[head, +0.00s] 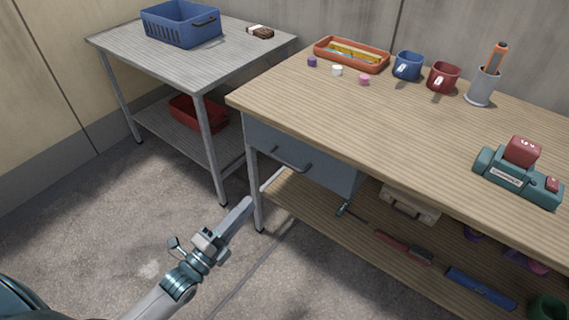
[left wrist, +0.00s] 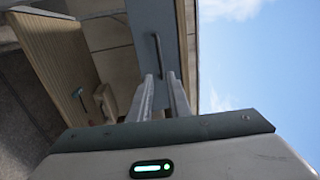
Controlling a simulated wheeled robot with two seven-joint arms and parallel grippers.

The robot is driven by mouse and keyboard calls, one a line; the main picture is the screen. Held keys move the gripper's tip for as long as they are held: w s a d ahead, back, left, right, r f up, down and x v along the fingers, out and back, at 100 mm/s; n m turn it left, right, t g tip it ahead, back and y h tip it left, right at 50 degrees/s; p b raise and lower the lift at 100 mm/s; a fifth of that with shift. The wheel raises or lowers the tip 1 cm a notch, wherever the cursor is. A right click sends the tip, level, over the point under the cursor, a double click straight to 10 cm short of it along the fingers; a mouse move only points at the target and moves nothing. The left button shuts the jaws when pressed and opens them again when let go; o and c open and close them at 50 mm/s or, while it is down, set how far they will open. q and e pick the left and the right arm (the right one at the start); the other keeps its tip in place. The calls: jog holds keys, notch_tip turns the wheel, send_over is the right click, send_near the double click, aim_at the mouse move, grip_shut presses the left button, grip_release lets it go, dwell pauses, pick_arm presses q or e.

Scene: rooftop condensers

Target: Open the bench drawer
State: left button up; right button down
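The bench drawer (head: 325,174) is a blue-grey box front under the left end of the wooden workbench (head: 400,125). It looks closed beneath the bench top. Its dark bar handle (head: 292,156) runs across the front. In the left wrist view the drawer front (left wrist: 171,32) and handle (left wrist: 158,56) show beyond the fingers. My left gripper (head: 246,204) is in front of the bench's left leg, below and left of the handle and apart from it. In the left wrist view its fingers (left wrist: 164,80) are spread with an empty gap. My right gripper is not in view.
A grey metal table (head: 190,65) with a blue basket (head: 181,25) stands left of the bench. The bench's lower shelf (head: 300,215) holds tools and a beige case (head: 410,204). Mugs and a tray (head: 351,56) are on top. The floor in front is clear.

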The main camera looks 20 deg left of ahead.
aim_at(285, 163)
pick_arm(q)
jog(key=x, duration=1.7)
jog(key=shift+w, duration=0.2)
grip_shut()
